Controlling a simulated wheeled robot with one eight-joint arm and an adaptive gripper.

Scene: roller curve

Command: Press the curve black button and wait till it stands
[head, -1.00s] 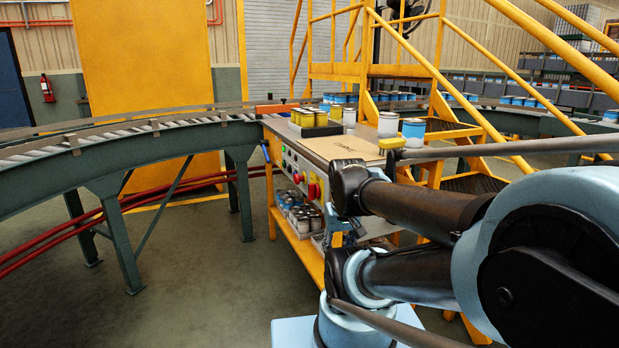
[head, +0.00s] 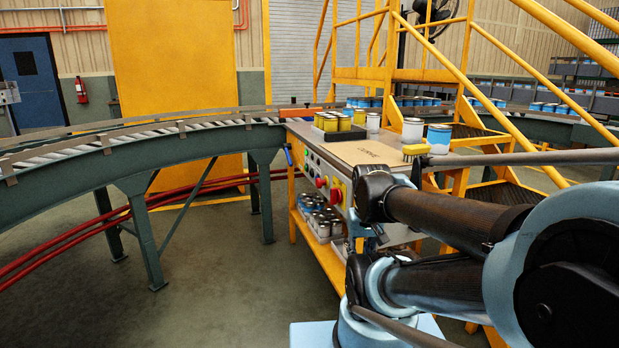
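The control panel (head: 326,172) is on the front side of the workbench, at the middle of the head view. It carries a red button (head: 320,182) and a larger red button on a yellow plate (head: 336,196). Small dark controls sit to their left, too small for me to tell which is the curve black button. A board (head: 365,152) on the bench top bears a faint word. My arm stretches in from the right, in front of the panel's right part. A small part between its links may be my gripper; its fingers cannot be made out.
A curved roller conveyor (head: 140,175) on green legs runs from the left to the bench. Cans (head: 412,131) and a yellow brush (head: 416,151) stand on the bench. More cans fill its lower shelf (head: 328,254). Yellow stairs rise behind. The floor (head: 220,290) at front left is clear.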

